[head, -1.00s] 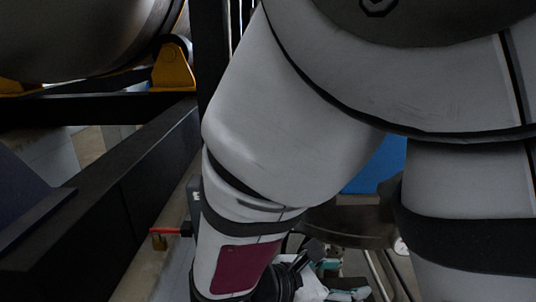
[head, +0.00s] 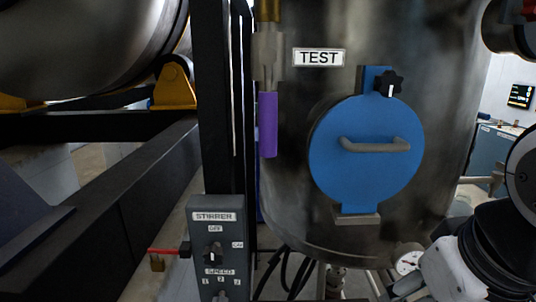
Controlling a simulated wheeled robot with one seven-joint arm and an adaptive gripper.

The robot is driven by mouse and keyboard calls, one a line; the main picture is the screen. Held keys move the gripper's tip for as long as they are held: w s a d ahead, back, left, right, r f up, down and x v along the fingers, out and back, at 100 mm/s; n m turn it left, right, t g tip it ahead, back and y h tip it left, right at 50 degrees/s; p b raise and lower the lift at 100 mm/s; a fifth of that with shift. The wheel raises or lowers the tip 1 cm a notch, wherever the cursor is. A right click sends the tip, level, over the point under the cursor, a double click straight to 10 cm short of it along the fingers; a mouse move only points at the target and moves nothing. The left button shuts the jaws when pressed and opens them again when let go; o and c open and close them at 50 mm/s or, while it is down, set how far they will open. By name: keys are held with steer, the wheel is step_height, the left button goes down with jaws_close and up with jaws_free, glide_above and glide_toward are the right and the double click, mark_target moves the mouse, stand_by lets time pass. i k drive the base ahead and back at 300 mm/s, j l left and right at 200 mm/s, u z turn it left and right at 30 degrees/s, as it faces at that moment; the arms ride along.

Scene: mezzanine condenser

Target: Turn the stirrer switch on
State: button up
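The grey stirrer panel (head: 230,262) stands at the lower left of centre, with a STIRRER label at its top. Its black stirrer switch (head: 213,250) has OFF marked above it and ON to its right. A small pale mark shows on the knob, but I cannot clearly tell which label it points at. My arm is at the lower right, well away from the panel. A dark end piece there seems to be my gripper (head: 409,286), partly hidden and cut by the frame edge. Its fingers cannot be made out. Nothing touches the switch.
A SPEED selector (head: 220,295) sits below the switch. A steel vessel (head: 440,120) with a blue hatch (head: 335,178) stands behind. A dark frame beam (head: 110,205) runs along the left.

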mark_target(213, 256)
steer(key=k+l+u, duration=0.1)
steer(key=l+u, duration=0.3)
steer(key=k+l+u, duration=0.15)
steer(key=l+u, duration=0.25)
steer(key=k+l+u, duration=0.15)
steer(key=u, duration=0.25)
